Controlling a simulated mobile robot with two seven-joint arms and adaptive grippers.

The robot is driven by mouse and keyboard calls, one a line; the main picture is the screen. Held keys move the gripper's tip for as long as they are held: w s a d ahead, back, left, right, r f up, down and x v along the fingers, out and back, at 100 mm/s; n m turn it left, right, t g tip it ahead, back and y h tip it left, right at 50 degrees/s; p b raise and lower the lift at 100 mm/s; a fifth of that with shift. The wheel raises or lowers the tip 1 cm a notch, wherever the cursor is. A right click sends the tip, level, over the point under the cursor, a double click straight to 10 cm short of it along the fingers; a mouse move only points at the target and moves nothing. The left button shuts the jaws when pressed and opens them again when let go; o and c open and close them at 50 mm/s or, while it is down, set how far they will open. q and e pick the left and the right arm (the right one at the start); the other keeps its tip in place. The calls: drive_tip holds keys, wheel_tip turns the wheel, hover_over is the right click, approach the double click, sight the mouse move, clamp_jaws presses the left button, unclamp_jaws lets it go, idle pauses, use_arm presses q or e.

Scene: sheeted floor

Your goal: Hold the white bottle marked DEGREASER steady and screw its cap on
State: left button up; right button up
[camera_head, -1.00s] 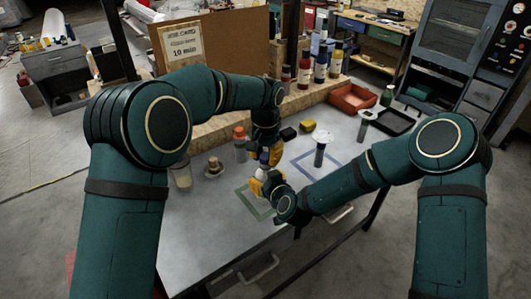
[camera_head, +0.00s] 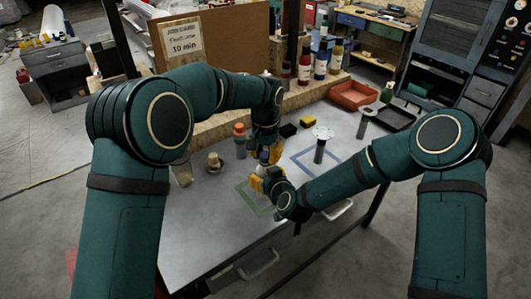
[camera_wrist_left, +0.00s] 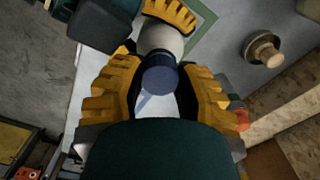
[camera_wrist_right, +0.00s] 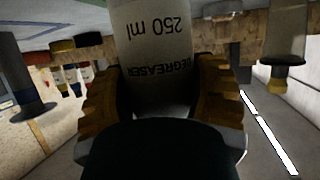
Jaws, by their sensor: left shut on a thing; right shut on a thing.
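The white DEGREASER bottle (camera_wrist_right: 158,50) fills the right wrist view, its lettering upside down there. My right gripper (camera_head: 262,182) is shut around it above the table. The left wrist view shows the bottle's pale top (camera_wrist_left: 160,38) with a dark blue cap (camera_wrist_left: 160,76) at its mouth. My left gripper (camera_wrist_left: 160,92) is shut on the cap, with a yellow finger on each side. The cap lines up with the bottle. How far it is threaded cannot be seen. In the head view both grippers meet over the green square and mostly hide the bottle.
On the table (camera_head: 215,225) are a green outlined square (camera_head: 247,202), a blue outlined square (camera_head: 338,167), an orange-capped bottle (camera_head: 239,142), a small wooden-looking piece (camera_head: 214,162) and a grey post (camera_head: 320,150). A red bin (camera_head: 353,95) and black tray (camera_head: 395,118) stand farther right.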

use_arm(q)
drive_tip(key=shift+f, duration=0.1)
drive_tip(key=o, duration=0.3)
use_arm(e)
clamp_jaws()
use_arm(q)
drive_tip(key=o, duration=0.4)
drive_tip(key=shift+d, duration=0.1)
drive_tip(key=shift+s, duration=0.1)
drive_tip(key=shift+d+r, duration=0.1)
drive_tip(key=shift+r, duration=2.15)
